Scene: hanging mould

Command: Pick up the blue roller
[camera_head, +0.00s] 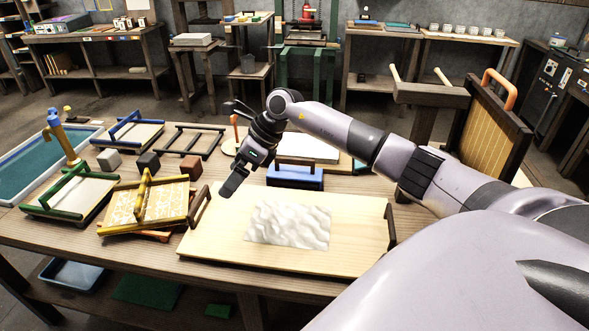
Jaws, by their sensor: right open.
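My right gripper (233,148) hangs above the middle of the table with its dark fingers spread, open and empty. A blue block-shaped thing (295,177) with a darker top lies at the back edge of the pale wooden board, to the right of the gripper and below my forearm. It may be the blue roller, but its shape does not show clearly. The gripper is apart from it. My left gripper is not in view.
A crumpled white sheet (288,224) lies on the pale board (212,237). An upright framed screen (490,130) stands at right.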

